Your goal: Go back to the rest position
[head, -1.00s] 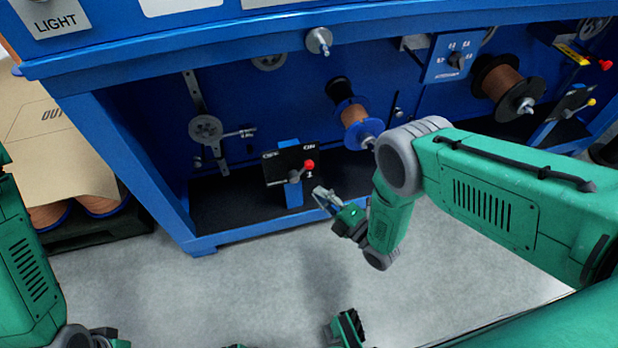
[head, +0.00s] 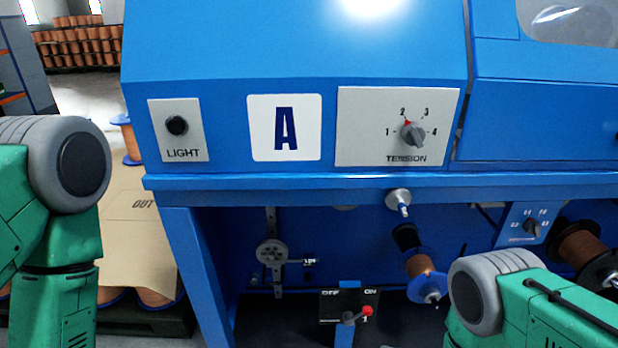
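Both of my arms show only in part in the head view. My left arm stands at the left edge and my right arm at the lower right. Neither gripper is in the picture; both lie below its lower edge or out of sight. In front of me is the blue machine (head: 300,60) with a tension dial (head: 413,135), its red mark near 2. Below it stands an off/on lever with a red knob (head: 367,311), on the ON side of its black plate.
A copper spool (head: 420,268) and a pulley (head: 272,254) sit in the recess below.

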